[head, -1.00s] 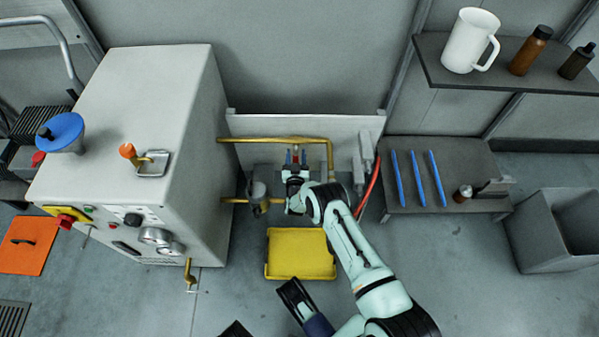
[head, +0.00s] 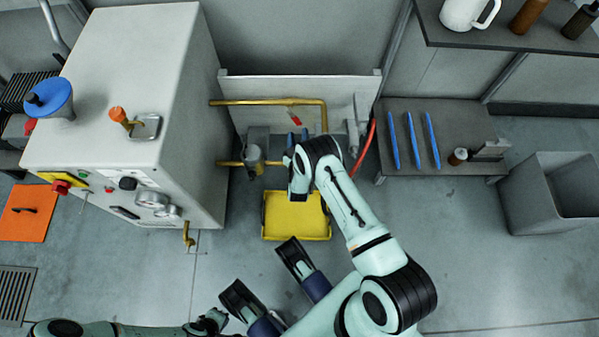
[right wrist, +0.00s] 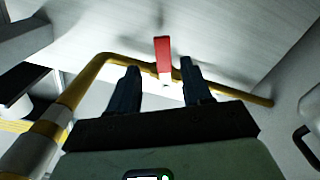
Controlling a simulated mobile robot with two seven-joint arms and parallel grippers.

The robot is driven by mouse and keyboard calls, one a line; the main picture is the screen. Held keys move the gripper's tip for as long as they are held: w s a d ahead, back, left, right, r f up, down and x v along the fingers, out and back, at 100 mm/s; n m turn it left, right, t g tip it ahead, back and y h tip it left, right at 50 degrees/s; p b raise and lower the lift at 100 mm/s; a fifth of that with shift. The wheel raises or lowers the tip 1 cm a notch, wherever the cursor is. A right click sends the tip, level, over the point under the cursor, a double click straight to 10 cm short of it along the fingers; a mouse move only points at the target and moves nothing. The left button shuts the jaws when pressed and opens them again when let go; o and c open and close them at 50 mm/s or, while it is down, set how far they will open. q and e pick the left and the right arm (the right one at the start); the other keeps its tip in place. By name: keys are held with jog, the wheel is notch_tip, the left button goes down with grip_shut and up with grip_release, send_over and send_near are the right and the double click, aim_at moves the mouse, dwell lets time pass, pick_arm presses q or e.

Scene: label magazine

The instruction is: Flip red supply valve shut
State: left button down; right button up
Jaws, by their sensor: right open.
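The red valve handle (head: 295,118) hangs just below the upper brass pipe (head: 268,102) in front of the back panel. In the right wrist view the red handle (right wrist: 163,49) stands crosswise to the brass pipe (right wrist: 85,75). My right gripper (head: 298,136) is open just below the handle in the head view and apart from it. In the wrist view its two dark fingers (right wrist: 160,88) are spread, empty, with the handle beyond the gap between them. My left arm shows at the bottom left of the head view; its gripper (head: 210,321) is too unclear to read.
A lower pipe fitting (head: 254,156) is left of my right gripper. A red hose (head: 364,148) runs on the right. A yellow tray (head: 278,226) lies on the floor below. The grey cabinet (head: 185,90) stands left, the low shelf (head: 460,118) right.

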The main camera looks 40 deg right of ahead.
pick_arm(q)
notch_tip(320, 180, up, 19)
jog(key=p, duration=1.6)
jog(key=shift+w+d+f+t, duration=0.15)
jog(key=shift+w+d+t, duration=0.1)
jog(key=shift+t, duration=0.15)
pick_arm(e)
jog(key=s+a+r+g+y, duration=0.3)
jog(key=s+a+y, duration=0.1)
jog(key=s+a, duration=0.2)
jog(key=s+a+r+g+y, duration=0.3)
jog(key=s+a+r+y, duration=0.1)
jog(key=s, duration=0.5)
jog(key=shift+s+a+r+g+y, duration=0.25)
jog(key=shift+a+y, duration=0.35)
jog(key=shift+a, duration=0.75)
